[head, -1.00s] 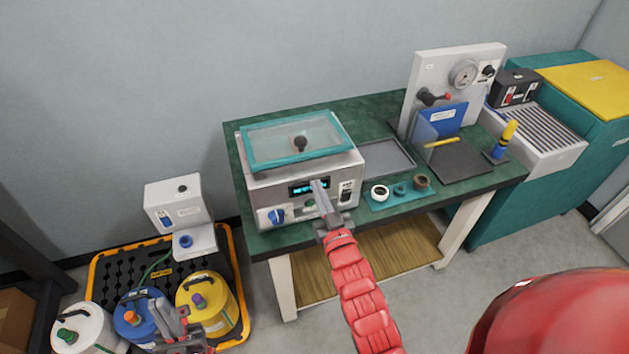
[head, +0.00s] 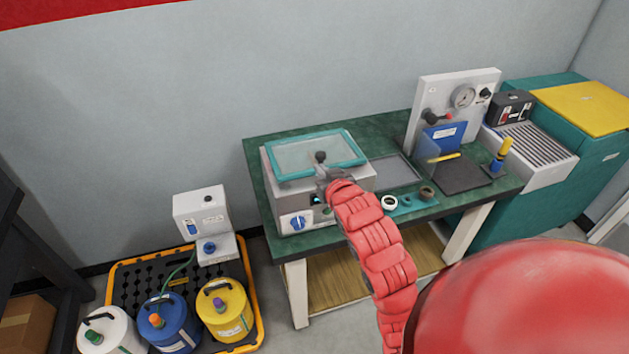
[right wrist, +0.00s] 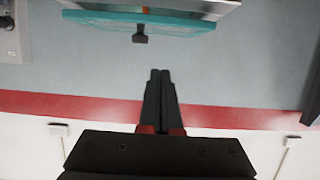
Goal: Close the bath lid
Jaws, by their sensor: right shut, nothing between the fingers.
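The bath (head: 275,200) is a grey metal box with a blue knob on its front, standing on the green bench. Its lid (head: 278,176) has a teal frame and a clear pane, with a small dark knob (head: 320,157) on top. The lid lies over the bath top, nearly flat; I cannot tell whether a gap remains under it. My right gripper (head: 324,174) is shut and empty at the lid's front edge, near the knob. In the right wrist view the shut fingertips (right wrist: 160,74) are apart from the lid knob (right wrist: 140,36). My left gripper is not in view.
To the right are a grey tray (head: 398,171), small rings on a teal mat (head: 407,206), and a white gauge panel (head: 462,82). Coloured jugs stand in a yellow-edged tray (head: 258,310) on the floor at left. The wall behind the bath is clear.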

